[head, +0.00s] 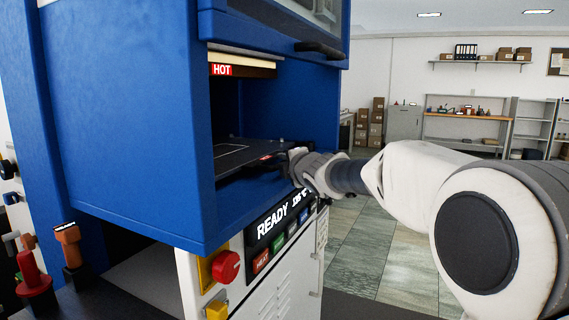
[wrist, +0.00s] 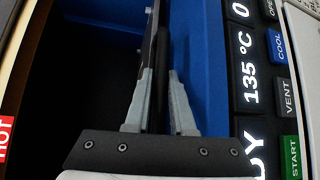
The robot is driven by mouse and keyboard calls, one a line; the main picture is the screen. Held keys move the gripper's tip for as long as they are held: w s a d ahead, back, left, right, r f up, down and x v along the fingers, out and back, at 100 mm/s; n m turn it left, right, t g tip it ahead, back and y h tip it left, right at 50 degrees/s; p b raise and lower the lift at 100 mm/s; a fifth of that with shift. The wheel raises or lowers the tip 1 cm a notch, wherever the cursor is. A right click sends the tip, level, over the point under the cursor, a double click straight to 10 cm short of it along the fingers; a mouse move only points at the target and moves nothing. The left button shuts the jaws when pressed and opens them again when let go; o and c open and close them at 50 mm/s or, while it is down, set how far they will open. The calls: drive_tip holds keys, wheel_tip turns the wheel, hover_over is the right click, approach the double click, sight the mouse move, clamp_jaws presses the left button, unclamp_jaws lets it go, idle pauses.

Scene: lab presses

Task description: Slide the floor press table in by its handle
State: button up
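The floor press table (head: 235,155) is a dark flat plate in the opening of the blue press, with a thin light outline on top. Its front edge reaches the mouth of the opening. My gripper (head: 293,158) is at this front edge in the head view, level with the plate; the handle is mostly hidden there by my gripper. In the wrist view my gripper (wrist: 160,88) has its two grey fingers close together, one on each side of a dark narrow bar, which looks like the handle (wrist: 162,55). The fingers look shut on it.
The blue press housing (head: 130,130) surrounds the opening, with a HOT label (head: 222,70) above. A READY panel (head: 285,222) with buttons and a red stop button (head: 226,266) sit below. Open tiled floor (head: 380,255) lies to the right.

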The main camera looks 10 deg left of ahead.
drive_tip(key=o, duration=0.4)
drive_tip(key=shift+c, duration=0.2)
drive_tip(key=shift+f, duration=0.1)
drive_tip(key=shift+d+f, duration=0.1)
drive_tip(key=shift+f, duration=0.1)
drive_tip(key=shift+d, duration=0.1)
